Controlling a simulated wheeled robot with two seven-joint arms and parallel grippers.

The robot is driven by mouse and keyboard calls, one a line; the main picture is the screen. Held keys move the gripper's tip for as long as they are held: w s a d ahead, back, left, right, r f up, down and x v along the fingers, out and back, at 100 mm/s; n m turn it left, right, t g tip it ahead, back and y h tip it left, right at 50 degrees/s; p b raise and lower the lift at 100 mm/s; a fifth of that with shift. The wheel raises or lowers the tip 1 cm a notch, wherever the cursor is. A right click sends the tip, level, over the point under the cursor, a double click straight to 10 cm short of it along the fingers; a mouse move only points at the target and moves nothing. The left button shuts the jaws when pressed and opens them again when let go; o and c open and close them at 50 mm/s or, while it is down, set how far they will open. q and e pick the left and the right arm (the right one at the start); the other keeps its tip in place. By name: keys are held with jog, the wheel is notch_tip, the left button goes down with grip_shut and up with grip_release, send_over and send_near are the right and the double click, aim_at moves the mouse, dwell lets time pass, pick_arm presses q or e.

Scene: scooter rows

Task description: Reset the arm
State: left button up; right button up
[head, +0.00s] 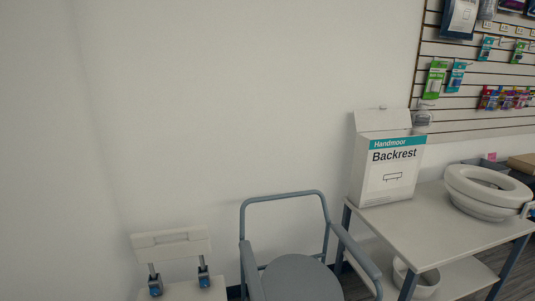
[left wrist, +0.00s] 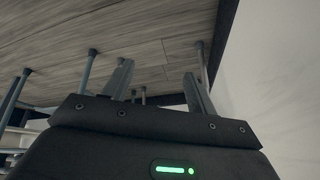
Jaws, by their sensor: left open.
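My left gripper (left wrist: 157,78) shows in the left wrist view, its two fingers apart and nothing between them. A green light glows on its dark housing. Beyond the fingers are a wood-plank floor (left wrist: 140,50) and several grey legs or posts. Neither of my arms shows in the head view. My right gripper is in neither view.
In the head view, a grey-framed chair (head: 292,277) stands before a white wall. A Backrest box (head: 390,170) and a raised toilet seat (head: 485,190) rest on a table (head: 425,215) at the right. A white backrest-like panel (head: 170,243) is at the lower left.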

pick_arm(q)
jog(key=s+d+f+g, duration=0.1)
jog(key=s+f+g, duration=0.1)
jog(key=s, duration=0.9)
jog(key=s+d+f+g, duration=0.2)
jog(key=s+f, duration=0.1)
jog(key=s, duration=0.9)
jog(key=shift+s+d, duration=0.15)
jog(key=shift+d, duration=0.1)
jog(key=shift+f, duration=0.1)
